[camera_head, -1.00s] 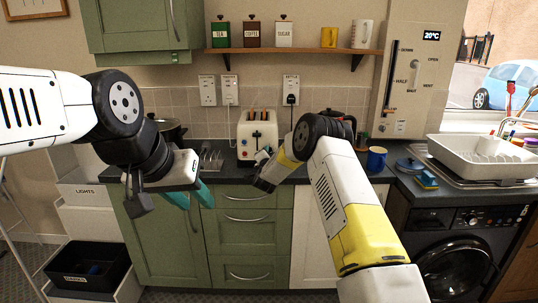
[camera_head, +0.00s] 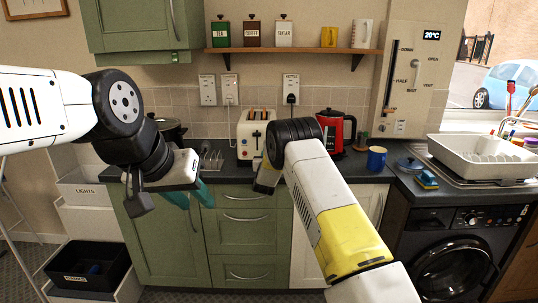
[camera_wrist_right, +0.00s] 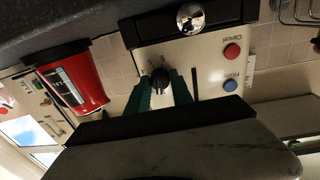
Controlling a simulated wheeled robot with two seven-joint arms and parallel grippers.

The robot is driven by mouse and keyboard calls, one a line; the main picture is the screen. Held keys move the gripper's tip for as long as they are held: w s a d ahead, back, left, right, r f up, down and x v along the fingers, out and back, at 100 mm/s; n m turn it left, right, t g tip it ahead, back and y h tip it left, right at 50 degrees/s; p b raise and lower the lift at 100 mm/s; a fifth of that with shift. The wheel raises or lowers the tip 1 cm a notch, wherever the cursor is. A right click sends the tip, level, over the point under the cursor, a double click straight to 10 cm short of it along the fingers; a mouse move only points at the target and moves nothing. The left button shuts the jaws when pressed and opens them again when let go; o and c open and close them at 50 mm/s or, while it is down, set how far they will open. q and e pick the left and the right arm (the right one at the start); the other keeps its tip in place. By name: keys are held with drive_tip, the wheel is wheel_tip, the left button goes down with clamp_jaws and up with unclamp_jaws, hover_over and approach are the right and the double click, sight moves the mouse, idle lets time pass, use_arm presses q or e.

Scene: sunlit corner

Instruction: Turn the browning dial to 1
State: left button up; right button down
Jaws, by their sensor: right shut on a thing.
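The white toaster (camera_head: 246,128) stands on the counter with bread in its slots. In the right wrist view its front panel (camera_wrist_right: 215,62) appears turned over, with a chrome knob, a red Cancel button, a blue button and the dark browning dial (camera_wrist_right: 159,78). My right gripper (camera_wrist_right: 164,86) has its teal fingers shut around the dial. Small marks show by the dial, but I cannot read its setting. In the head view the right wrist hides the toaster's lower right front. My left gripper (camera_head: 189,196) is open and empty, in front of the green cabinets.
A red kettle (camera_head: 340,134) stands right of the toaster, near my right arm. A dark pot (camera_head: 172,130) and a small rack (camera_head: 211,158) are to the left.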

drive_tip(key=shift+f+n, duration=0.15)
drive_tip(key=shift+n, duration=0.95)
drive_tip(key=c, duration=1.1)
unclamp_jaws()
drive_tip(key=shift+s, duration=0.1)
drive_tip(key=s, duration=0.7)
drive_tip(key=shift+s+a, duration=0.2)
drive_tip(key=shift+s, duration=0.15)
